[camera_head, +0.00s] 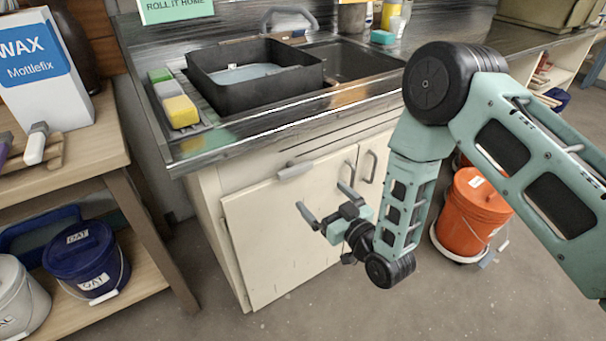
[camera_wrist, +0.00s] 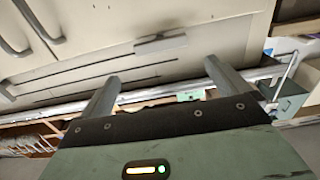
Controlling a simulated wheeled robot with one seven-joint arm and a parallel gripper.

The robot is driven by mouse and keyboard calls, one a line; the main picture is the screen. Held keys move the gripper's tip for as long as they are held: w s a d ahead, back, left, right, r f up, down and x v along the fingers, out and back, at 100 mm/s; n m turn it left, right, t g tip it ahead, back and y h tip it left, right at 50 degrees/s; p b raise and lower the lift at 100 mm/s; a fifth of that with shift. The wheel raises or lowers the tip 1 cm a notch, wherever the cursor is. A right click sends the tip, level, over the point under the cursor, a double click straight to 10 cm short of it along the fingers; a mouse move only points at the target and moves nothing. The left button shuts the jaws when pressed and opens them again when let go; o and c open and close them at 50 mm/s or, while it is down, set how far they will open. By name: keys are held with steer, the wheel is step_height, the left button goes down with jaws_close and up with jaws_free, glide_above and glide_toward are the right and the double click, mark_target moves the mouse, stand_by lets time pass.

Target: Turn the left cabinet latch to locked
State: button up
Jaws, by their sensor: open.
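The left cabinet latch (camera_head: 295,171) is a small grey bar at the top edge of the left cabinet door (camera_head: 275,235), under the sink counter. It lies roughly along that edge, close to horizontal. The latch also shows in the wrist view (camera_wrist: 161,44), above the gap between my fingers. My gripper (camera_head: 327,202) is in front of the door, below and to the right of the latch. Its two fingers are apart with nothing between them, and they also show in the wrist view (camera_wrist: 161,70). I see no contact with the latch.
Two upright door handles (camera_head: 372,166) are near my right finger. A counter (camera_head: 250,134) with a black tub (camera_head: 255,88) overhangs the doors. An orange bucket (camera_head: 470,215) stands right, behind my arm. A wooden shelf unit (camera_head: 150,240) stands left. Floor before the cabinet is clear.

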mark_target(297, 172)
steer(key=x, duration=1)
steer(key=shift+w+a+p, duration=0.2)
steer(key=shift+a+p, duration=0.05)
steer(key=shift+p, duration=0.1)
steer(key=c, duration=0.6)
